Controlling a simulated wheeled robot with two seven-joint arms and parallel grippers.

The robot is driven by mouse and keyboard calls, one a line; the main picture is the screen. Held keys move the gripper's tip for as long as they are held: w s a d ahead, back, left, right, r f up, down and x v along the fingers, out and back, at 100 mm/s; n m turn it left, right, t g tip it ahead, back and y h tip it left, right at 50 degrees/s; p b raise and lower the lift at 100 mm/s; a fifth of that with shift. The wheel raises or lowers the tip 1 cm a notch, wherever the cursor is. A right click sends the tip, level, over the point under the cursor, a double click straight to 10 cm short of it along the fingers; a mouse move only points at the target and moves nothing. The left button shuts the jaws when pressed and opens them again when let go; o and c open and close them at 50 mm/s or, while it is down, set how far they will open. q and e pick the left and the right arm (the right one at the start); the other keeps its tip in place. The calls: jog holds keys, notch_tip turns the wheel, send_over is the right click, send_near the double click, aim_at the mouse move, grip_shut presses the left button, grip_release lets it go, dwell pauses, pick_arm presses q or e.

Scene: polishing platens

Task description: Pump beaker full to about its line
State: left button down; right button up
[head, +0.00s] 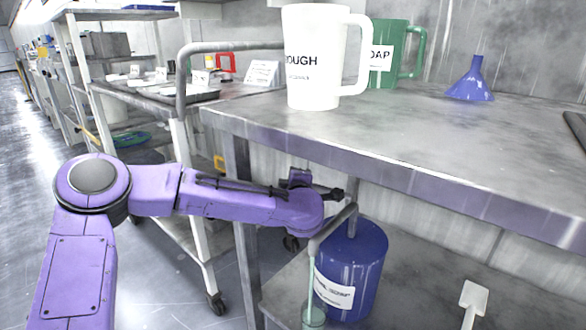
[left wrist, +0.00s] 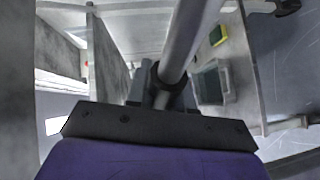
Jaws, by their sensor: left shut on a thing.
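A blue drum (head: 362,262) with a white label stands on the lower shelf under the bench. A grey pump pipe (head: 334,226) rises from its top and bends over at the left. A thin pale green streak, perhaps liquid, runs down from the spout end to a clear beaker (head: 313,318), cut by the bottom edge. The beaker's line and fill level are too small to tell. My left gripper (head: 327,192) is at the pump's top, below the bench edge. In the left wrist view it is shut around a grey rod (left wrist: 186,45). My right gripper is out of view.
The metal bench (head: 430,140) overhangs the drum. It carries a white pitcher (head: 312,62), a green pitcher (head: 392,50) and a blue funnel (head: 472,82). A white paddle (head: 473,298) is on the lower shelf at right. A wheeled cart (head: 150,98) stands left of the bench.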

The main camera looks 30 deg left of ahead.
pick_arm(q)
jog(key=c, duration=1.1)
grip_release()
jog(key=shift+d, duration=0.1)
jog(key=p+v, duration=0.3)
jog(key=v, duration=0.7)
jog(key=shift+s, duration=0.25)
jog(key=shift+s+d, duration=0.1)
